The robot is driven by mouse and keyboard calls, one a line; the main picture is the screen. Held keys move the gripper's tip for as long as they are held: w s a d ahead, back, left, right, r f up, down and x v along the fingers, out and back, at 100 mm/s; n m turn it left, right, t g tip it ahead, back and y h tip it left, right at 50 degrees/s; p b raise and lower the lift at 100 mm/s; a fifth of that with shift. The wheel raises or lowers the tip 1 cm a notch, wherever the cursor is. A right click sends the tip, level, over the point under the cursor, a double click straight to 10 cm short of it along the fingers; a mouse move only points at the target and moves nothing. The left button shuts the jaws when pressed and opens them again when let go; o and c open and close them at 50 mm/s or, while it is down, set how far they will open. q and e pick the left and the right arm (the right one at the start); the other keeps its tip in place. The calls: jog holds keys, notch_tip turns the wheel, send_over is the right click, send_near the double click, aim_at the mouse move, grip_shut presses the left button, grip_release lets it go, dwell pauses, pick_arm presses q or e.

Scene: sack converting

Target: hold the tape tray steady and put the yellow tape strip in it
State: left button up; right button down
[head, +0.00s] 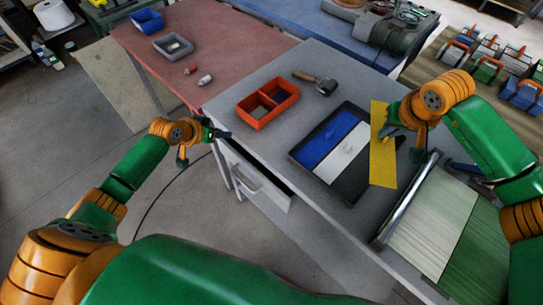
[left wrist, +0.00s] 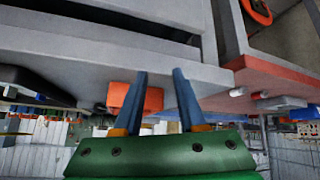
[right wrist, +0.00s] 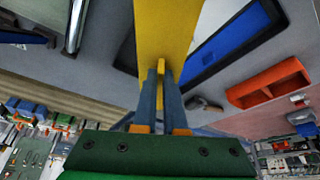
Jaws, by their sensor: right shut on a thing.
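The tape tray (head: 302,166) is a dark, shallow tray lying on the grey table. It holds a blue strip (head: 322,145) and a white strip (head: 341,153); its right part looks dark. It also shows in the right wrist view (right wrist: 205,72). The yellow tape strip (head: 382,165) is long and flat, beside and partly over the tray's right edge. My right gripper (head: 387,131) is shut on the strip's edge, as the right wrist view (right wrist: 160,75) shows. My left gripper (head: 217,133) is open and empty by the table's left edge, away from the tray; its spread fingers show in the left wrist view (left wrist: 160,78).
An orange two-compartment bin (head: 268,117) and a dark-headed tool (head: 325,86) lie behind the tray. A metal bar (head: 408,200) and a pale green sheet (head: 435,220) are at the right. An open drawer (head: 255,180) juts below the table's front. Bare tabletop lies left of the tray.

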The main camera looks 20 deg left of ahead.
pick_arm(q)
jog(key=s+d+r+m+t+h, duration=0.1)
jog(key=s+d+m+t+h, duration=0.15)
jog(key=d, duration=0.85)
jog(key=m+t+h, duration=0.2)
send_near(299, 143)
jog(key=shift+m, duration=0.25)
jog(key=x, duration=1)
jog(key=shift+f, duration=0.1)
jog(key=shift+g, duration=0.25)
grip_shut()
dwell(0.4)
